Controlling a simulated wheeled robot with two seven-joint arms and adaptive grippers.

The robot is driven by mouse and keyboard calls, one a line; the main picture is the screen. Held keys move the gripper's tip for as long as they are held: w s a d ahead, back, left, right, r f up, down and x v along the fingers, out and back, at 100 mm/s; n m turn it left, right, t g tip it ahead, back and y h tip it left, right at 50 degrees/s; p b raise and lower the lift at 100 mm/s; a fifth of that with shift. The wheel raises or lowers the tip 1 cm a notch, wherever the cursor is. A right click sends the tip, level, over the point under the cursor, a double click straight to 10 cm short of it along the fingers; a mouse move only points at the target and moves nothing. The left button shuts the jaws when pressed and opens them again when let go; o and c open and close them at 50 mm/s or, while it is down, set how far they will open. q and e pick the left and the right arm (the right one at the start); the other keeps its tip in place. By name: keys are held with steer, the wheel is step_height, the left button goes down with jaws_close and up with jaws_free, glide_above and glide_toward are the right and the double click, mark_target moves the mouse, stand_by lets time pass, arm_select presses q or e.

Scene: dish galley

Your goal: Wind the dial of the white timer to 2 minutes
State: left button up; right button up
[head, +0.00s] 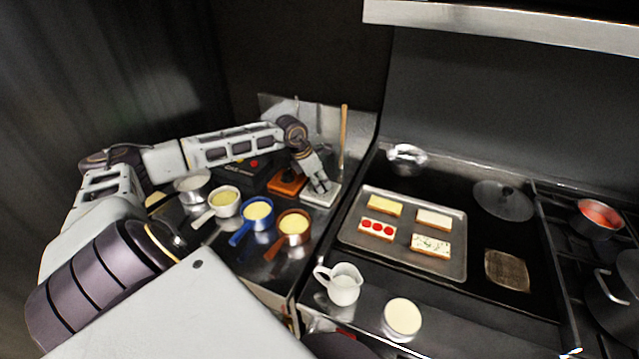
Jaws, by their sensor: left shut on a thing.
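The white timer (320,199) is a pale flat block on the steel counter, to the left of the baking tray. My left gripper (321,186) reaches down onto it from above and is shut on its dial. The gripper hides the dial, so its setting cannot be read. An orange timer-like block (287,184) sits just left of the white one, close to my left wrist. My right gripper is not in view.
Several filled cups, including a blue one (257,212) and a copper one (294,227), stand in front of the timers. The tray (350,238) holds topped slices. A white jug (343,288) stands at the front. A wooden stick (343,135) rises behind the gripper.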

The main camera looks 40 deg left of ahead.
arm_select(q)
steer(key=shift+n+b, duration=0.5)
steer(key=shift+n, duration=0.2)
steer(key=o, duration=1)
steer(key=shift+s+r, duration=0.1)
steer(key=shift+r, duration=0.05)
steer(key=shift+v, duration=5.8)
steer(key=shift+s+d, duration=0.1)
steer(key=shift+d, duration=0.1)
